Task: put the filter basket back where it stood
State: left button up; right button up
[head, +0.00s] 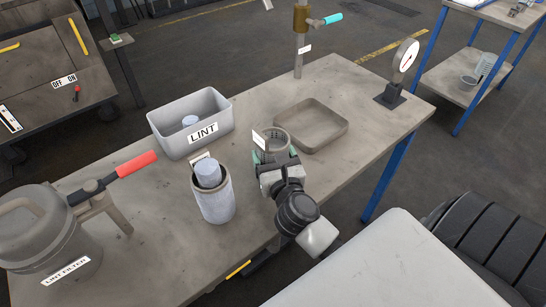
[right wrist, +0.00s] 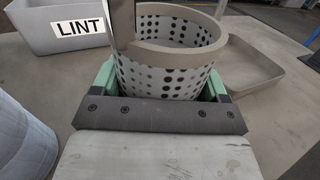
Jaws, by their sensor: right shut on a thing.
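The filter basket (head: 273,141) is a perforated pale cylinder with a grey-beige rim, and a white tag shows beside it. It is upright over the middle of the bench, just left of the shallow tray. My right gripper (head: 275,160) is shut on it, with one green finger on each side of its wall. The right wrist view shows the basket (right wrist: 165,80) close up between the fingers (right wrist: 163,92). I cannot tell whether its bottom touches the bench. The lint filter housing (head: 38,235) with a red-handled lever stands at the bench's left end. My left gripper is not in view.
A grey LINT bin (head: 175,140) stands behind left. A pale canister (head: 214,203) holding a cylinder stands left of my right gripper. The shallow tray (head: 330,138), a gauge (head: 396,75) and a brass-topped post (head: 299,50) stand behind and right. Bare bench lies at front right.

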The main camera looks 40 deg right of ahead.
jog(key=o, duration=1.1)
jog(key=shift+f, duration=0.1)
jog(key=shift+r, duration=0.25)
jog(key=shift+s+a+f, duration=0.1)
jog(key=shift+s+f, duration=0.05)
jog(key=shift+s, duration=0.2)
jog(key=b+v, duration=0.2)
jog(key=v, duration=0.8)
jog(key=shift+s+b, duration=0.3)
jog(key=shift+s+a, duration=0.2)
jog(key=shift+s, duration=0.15)
